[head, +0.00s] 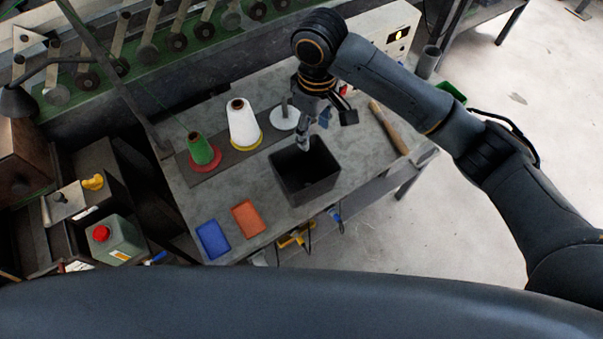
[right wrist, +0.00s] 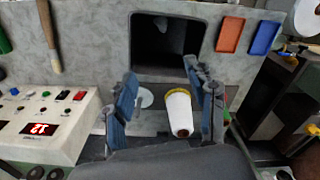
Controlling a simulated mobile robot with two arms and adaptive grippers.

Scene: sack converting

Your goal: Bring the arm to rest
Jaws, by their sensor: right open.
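My right gripper (head: 325,125) hangs above the grey table, over the back part of a black open bin (head: 305,172). In the right wrist view its two blue-grey fingers (right wrist: 163,88) stand wide apart with nothing between their tips. The bin also shows there beyond the fingers (right wrist: 190,62). A small pale thing (right wrist: 160,23) shows in the bin's opening; I cannot tell what it is. My left gripper is in neither view.
A white cone (head: 243,125) and a green cone (head: 201,150) stand left of the bin, beside an empty pale disc with a peg (head: 285,118). Blue (head: 212,240) and orange (head: 248,218) trays lie in front. A wooden-handled tool (head: 390,128) and control box (head: 390,30) are right.

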